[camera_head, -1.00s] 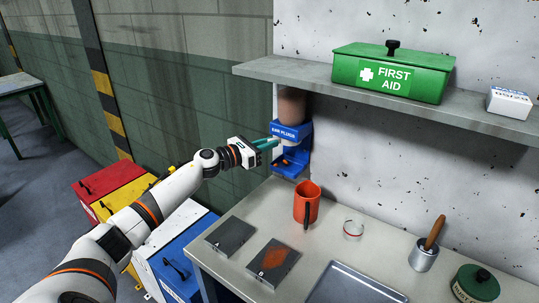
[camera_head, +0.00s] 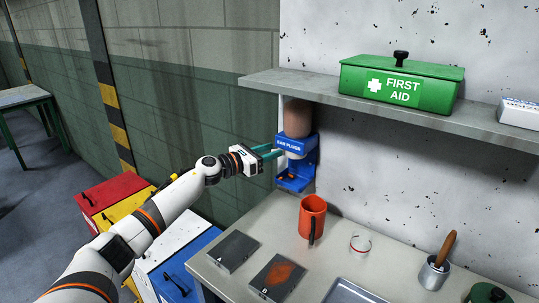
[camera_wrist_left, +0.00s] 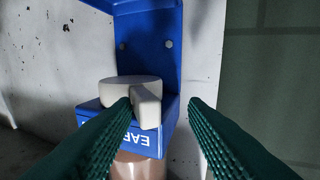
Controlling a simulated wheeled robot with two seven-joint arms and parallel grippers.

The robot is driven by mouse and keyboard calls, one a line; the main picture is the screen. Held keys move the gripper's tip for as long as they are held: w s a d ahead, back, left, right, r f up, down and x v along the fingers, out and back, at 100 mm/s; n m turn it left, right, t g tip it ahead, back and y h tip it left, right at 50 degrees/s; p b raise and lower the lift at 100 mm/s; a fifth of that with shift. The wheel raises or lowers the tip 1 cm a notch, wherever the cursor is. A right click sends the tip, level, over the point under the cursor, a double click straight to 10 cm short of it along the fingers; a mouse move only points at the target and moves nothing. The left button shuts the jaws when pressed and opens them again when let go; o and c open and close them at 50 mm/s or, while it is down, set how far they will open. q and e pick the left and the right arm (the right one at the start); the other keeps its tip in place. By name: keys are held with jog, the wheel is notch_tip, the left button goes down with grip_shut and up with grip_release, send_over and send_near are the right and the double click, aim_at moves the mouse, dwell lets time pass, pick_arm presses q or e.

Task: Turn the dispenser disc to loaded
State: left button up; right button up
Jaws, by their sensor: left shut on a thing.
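The blue ear plug dispenser (camera_head: 309,160) is mounted on the wall below the shelf, with a brownish container (camera_head: 297,118) on top. Its cream disc (camera_wrist_left: 118,90) has a raised tab and shows in the left wrist view, where the dispenser (camera_wrist_left: 150,40) appears upside down. My left gripper (camera_head: 277,153) reaches in from the left at the disc. Its teal fingers (camera_wrist_left: 160,110) stand on either side of the tab, shut on the disc; the left finger overlaps it in the picture, and actual contact is hard to see. My right gripper is not in view.
Below on the bench stand an orange mug (camera_head: 312,216), dark plates (camera_head: 233,251), a clear ring-like item (camera_head: 361,243) and a pot with a wooden handle (camera_head: 434,274). A green first aid box (camera_head: 400,84) sits on the shelf (camera_head: 400,112) just above. Coloured bins stand at lower left.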

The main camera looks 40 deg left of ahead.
pick_arm(q)
jog(key=shift+f, duration=0.15)
jog(key=b+v, duration=0.4)
jog(key=v, duration=0.8)
dwell(0.8)
